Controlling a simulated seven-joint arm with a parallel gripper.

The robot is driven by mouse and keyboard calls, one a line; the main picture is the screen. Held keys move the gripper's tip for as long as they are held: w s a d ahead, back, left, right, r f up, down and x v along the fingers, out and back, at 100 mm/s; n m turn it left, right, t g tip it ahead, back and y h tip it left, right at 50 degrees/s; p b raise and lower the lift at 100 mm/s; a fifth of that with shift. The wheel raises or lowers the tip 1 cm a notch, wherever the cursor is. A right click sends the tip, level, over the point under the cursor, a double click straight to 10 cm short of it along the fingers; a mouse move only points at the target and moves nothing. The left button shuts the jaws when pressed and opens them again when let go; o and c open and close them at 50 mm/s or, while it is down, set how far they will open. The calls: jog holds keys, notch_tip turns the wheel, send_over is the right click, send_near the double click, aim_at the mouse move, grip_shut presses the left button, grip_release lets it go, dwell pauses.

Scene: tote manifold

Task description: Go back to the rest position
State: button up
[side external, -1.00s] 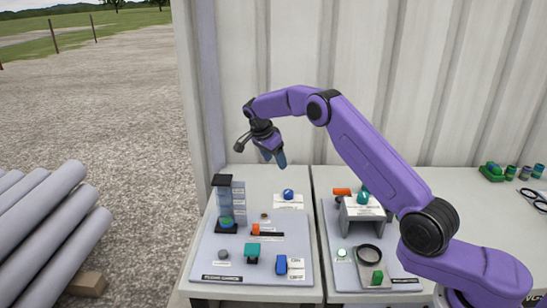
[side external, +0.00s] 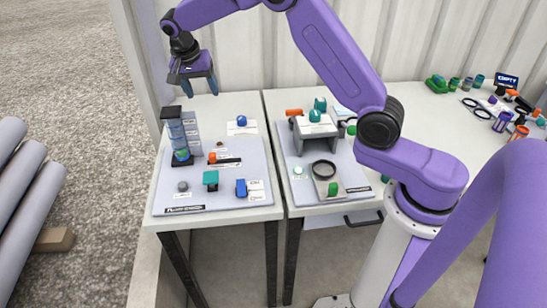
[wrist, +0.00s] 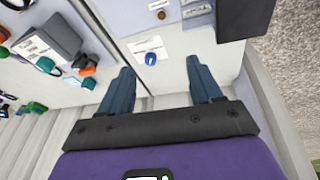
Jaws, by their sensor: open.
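My gripper (side external: 201,91) is in the air above the back of the left table, behind and above the tall clear column on the left board. Its two blue fingers are apart with nothing between them. In the wrist view my gripper (wrist: 160,68) also shows empty. A blue knob (wrist: 151,59) on a white label lies below, in line with the gap between the fingers. The same blue knob (side external: 242,120) sits at the back of the left table, apart from the gripper.
A corrugated wall stands behind.

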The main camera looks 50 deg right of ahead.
jog(key=s+a+r+n+y, duration=0.15)
jog(key=s+a+n, duration=0.35)
jog(key=s, duration=0.5)
jog(key=s+a+r+n+y, duration=0.1)
jog(key=s+a+r+n, duration=0.2)
jog(key=s+n, duration=0.55)
jog(key=s+d+n, duration=0.2)
jog(key=s+n, duration=0.1)
jog(key=s, duration=0.5)
jog(key=s+d+f+n, duration=0.1)
jog(key=s+d+n, duration=0.1)
jog(key=s, duration=0.6)
jog(key=s+d+f+n+y, duration=0.1)
jog(key=s+n, duration=0.3)
jog(key=s, duration=0.5)
jog(key=shift+d+f+n+g, duration=0.2)
jog(key=shift+d+n+g, duration=0.2)
jog(key=shift+d, duration=0.45)
